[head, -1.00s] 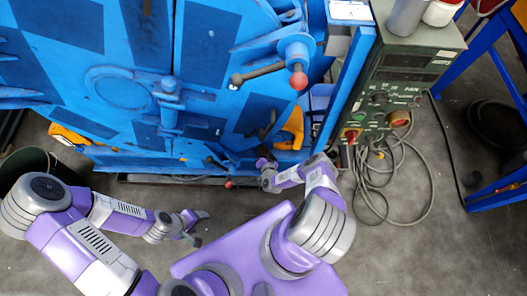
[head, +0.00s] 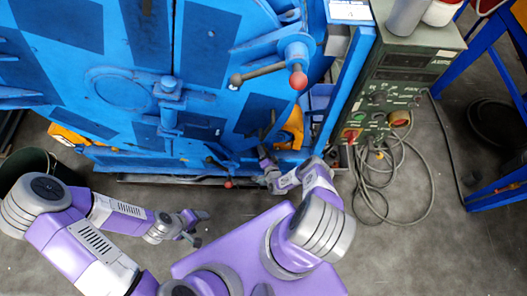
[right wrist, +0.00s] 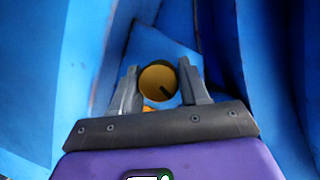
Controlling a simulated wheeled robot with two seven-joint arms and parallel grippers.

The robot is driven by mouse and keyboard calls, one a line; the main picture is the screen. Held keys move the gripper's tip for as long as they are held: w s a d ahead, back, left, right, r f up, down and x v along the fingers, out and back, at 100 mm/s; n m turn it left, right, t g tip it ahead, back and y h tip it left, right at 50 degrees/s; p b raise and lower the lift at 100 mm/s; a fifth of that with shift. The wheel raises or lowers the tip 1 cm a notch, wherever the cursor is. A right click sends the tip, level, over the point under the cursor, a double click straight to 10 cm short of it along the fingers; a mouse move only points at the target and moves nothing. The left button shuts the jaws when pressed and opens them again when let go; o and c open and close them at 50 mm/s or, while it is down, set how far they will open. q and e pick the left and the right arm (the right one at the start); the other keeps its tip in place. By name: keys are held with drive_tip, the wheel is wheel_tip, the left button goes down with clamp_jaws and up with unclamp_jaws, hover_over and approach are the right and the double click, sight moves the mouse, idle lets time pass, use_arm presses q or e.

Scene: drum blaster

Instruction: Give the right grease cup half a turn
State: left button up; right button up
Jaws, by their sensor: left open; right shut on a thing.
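The grease cup (right wrist: 157,80) shows in the right wrist view as a round brass cap with a dark line on its face, pointing toward the lower right. My right gripper (right wrist: 159,98) is shut on it, one finger on each side. In the head view my right gripper (head: 263,156) reaches in at the lower right of the blue machine (head: 145,40), and the cup cannot be made out there. My left gripper (head: 200,226) is open and empty, over the floor in front of the machine.
Blue machine walls stand close around my right gripper. A ball-ended handle (head: 298,80) juts out above it. A green control box (head: 385,95) with coiled cables (head: 385,190) on the floor is to the right. A dark bin (head: 40,168) stands at the left.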

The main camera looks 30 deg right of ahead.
drive_tip(key=shift+m+t, duration=0.4)
drive_tip(key=shift+m, duration=0.3)
drive_tip(key=o, duration=1)
drive_tip(key=shift+c, duration=0.2)
